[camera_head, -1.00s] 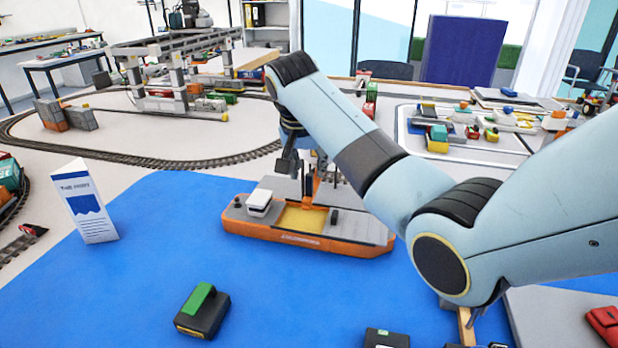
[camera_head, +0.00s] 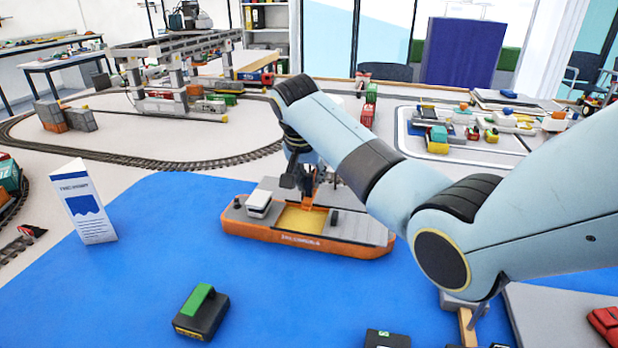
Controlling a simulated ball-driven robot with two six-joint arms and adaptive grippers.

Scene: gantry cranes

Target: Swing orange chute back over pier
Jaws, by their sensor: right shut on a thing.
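My right gripper (camera_head: 296,184) reaches down from the right arm at the far side of an orange boat (camera_head: 285,236) with a grey deck and a yellow hold. An upright orange piece, which looks like the orange chute (camera_head: 308,192), stands right beside the fingers. The gripper is shut on it, though the arm and dark fingers hide most of the contact. I cannot tell the pier apart clearly; a grey surface shows behind the boat, partly covered by the gripper. My left gripper is not in view.
The boat sits on a blue mat (camera_head: 150,250). A white printed sign (camera_head: 85,205) stands to the left, and a black and green block (camera_head: 202,312) lies in front. A rail track and a grey gantry crane (camera_head: 165,70) are behind. The mat's left front is clear.

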